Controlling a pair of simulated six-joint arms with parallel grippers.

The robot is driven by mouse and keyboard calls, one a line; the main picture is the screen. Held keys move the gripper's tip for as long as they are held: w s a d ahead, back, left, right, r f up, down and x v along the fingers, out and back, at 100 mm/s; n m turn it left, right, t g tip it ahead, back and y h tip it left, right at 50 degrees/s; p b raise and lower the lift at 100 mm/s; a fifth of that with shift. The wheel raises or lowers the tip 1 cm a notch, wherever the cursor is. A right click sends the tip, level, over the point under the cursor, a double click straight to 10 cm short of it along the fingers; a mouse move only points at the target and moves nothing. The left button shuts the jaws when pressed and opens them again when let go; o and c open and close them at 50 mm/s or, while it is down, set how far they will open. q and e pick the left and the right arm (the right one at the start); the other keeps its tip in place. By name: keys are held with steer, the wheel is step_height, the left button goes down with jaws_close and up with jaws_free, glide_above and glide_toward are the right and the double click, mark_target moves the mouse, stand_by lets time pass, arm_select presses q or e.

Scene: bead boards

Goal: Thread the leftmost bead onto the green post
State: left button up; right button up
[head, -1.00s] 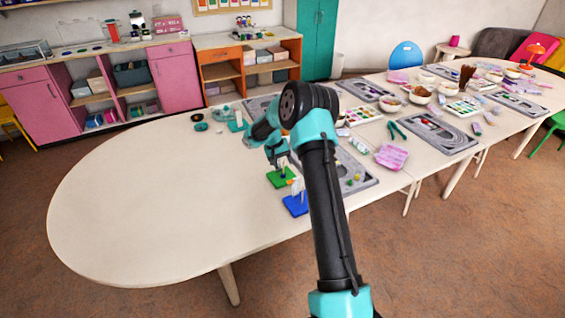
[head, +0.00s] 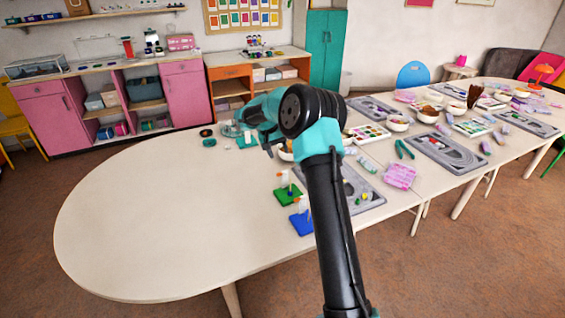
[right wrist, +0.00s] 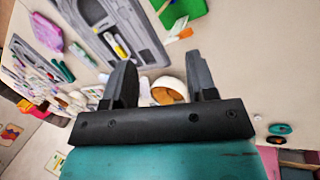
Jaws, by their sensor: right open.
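The green board (head: 288,196) with a short upright post lies near the middle of the table in the head view. A corner of it shows in the right wrist view (right wrist: 186,8). My left gripper is not in view.
A white bowl (right wrist: 170,88) and a pink item (head: 400,177) are nearby.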

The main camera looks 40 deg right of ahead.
steer(key=shift+v, duration=1.4)
